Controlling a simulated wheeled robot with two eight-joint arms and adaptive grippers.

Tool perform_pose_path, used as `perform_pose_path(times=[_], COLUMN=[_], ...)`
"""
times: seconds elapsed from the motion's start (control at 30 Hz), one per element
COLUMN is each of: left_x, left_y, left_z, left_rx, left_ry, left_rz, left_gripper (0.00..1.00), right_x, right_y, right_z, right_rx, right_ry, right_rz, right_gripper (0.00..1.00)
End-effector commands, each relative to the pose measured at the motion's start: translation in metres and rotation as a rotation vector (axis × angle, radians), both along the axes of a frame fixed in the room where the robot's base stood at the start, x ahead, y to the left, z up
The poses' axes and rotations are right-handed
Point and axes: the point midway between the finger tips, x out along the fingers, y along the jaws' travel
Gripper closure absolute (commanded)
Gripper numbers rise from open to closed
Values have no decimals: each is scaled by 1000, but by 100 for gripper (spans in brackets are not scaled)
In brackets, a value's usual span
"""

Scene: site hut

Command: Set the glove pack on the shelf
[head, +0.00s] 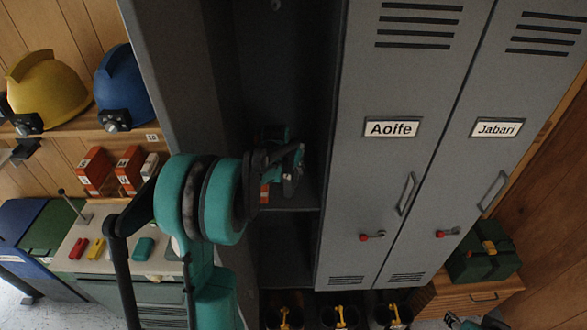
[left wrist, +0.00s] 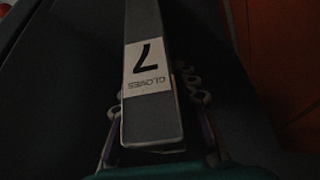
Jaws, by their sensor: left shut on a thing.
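The glove pack (left wrist: 150,70) is a long dark grey pack with a white label that reads "7 GLOVES". It fills the middle of the left wrist view, between the fingers of my left gripper (left wrist: 158,135), which is shut on it. In the head view my left gripper (head: 293,172) is inside the dark open locker, above a shelf board (head: 300,209). The arm hides much of the locker's inside, and I cannot make out the pack clearly there. Whether the pack touches the shelf cannot be told.
Shut lockers labelled Aoife (head: 392,160) and Jabari (head: 500,140) stand right of the open one. Yellow (head: 45,85) and blue (head: 125,80) helmets and red boxes (head: 95,170) are at left. A green case (head: 480,262) sits at lower right.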

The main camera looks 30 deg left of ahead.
Motion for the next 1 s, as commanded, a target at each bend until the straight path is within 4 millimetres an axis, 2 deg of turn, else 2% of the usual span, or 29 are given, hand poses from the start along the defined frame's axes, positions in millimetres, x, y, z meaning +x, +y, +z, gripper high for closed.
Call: perform_pose_path(times=[0.33,0.37,0.4,0.43,0.77,0.87,1.0], left_x=[0,0,0,0,0,-3,-17], left_y=[0,0,0,0,0,0,-2], left_z=[-5,-4,-3,-3,-1,7,30], left_rx=[0,0,0,0,0,0,0], left_ry=[0,0,0,0,0,0,0], left_rz=[0,0,0,0,0,0,1], left_gripper=[100,65,55,50,50,50,50], right_x=[0,0,0,0,0,0,0], right_y=[0,0,0,0,0,0,0], right_z=[-4,-4,-3,-3,-1,2,5], right_rx=[0,0,0,0,0,0,0], right_ry=[0,0,0,0,0,0,0], right_rz=[0,0,0,0,0,0,0], right_gripper=[60,60,60,60,60,60,60])
